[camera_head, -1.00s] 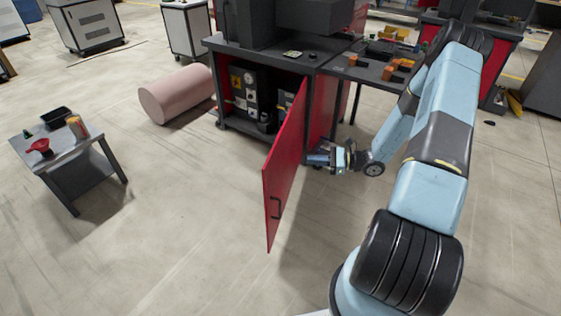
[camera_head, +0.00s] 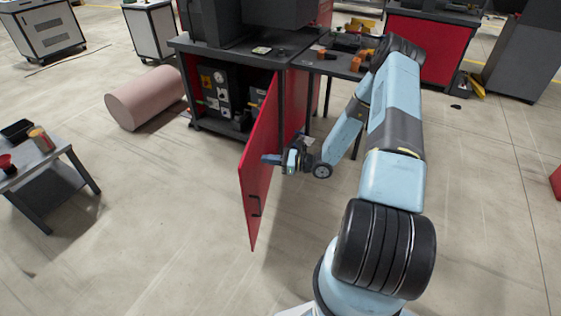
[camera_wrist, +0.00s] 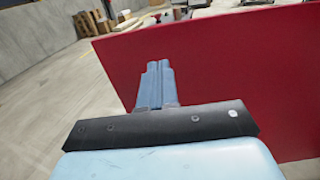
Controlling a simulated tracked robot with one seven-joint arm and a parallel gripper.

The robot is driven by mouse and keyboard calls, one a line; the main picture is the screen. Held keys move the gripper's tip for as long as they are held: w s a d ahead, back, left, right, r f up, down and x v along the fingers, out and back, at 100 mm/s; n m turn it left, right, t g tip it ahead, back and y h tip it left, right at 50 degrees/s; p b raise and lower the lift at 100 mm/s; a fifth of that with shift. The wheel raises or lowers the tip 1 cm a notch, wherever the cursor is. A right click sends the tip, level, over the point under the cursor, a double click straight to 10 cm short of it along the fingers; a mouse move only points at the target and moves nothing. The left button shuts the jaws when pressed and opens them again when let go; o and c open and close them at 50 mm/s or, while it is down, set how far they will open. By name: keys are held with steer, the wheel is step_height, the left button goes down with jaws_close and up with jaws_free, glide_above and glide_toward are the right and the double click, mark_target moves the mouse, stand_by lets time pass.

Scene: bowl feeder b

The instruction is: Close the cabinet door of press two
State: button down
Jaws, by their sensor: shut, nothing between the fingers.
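My gripper (camera_head: 266,159) is shut and empty, at the right-hand face of the door, at about mid-height. In the wrist view the shut fingers (camera_wrist: 156,84) point at the red door panel (camera_wrist: 225,75), which fills most of the picture. Whether the fingertips touch the panel I cannot tell. The open cabinet shows dark equipment (camera_head: 222,92) inside.
A pink cylinder (camera_head: 145,97) lies on the floor left of the cabinet. A small grey table (camera_head: 50,165) with a tray and cups stands at the left. A bench (camera_head: 337,66) with orange parts adjoins the cabinet on the right. The floor left of the door is clear.

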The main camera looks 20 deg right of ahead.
mark_target(248, 157)
steer(key=x, duration=0.4)
steer(key=shift+w+a, duration=0.2)
steer(key=shift+a, duration=0.25)
steer(key=shift+w, duration=0.1)
